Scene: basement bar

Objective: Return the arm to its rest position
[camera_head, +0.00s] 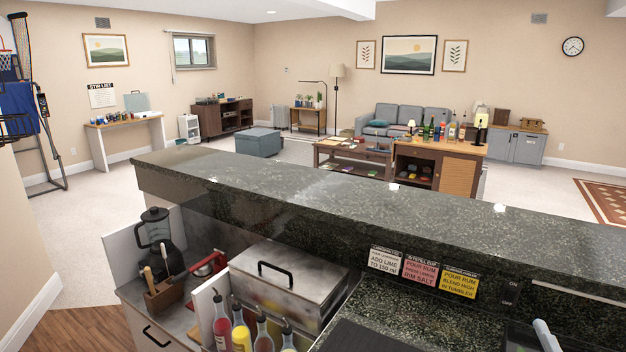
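Neither of my grippers shows in the head view, and no part of either arm can be made out for sure. A pale rounded rod (546,336) with a grey end pokes up at the bottom right edge. I cannot tell what it belongs to.
A dark granite bar ledge (330,205) crosses the view. Below it are a steel lidded box (290,285), a blender (158,240), a wooden utensil holder (165,297) and several bottles (240,335). Three recipe cards (420,270) hang below the ledge. The dark countertop (400,315) has bare room.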

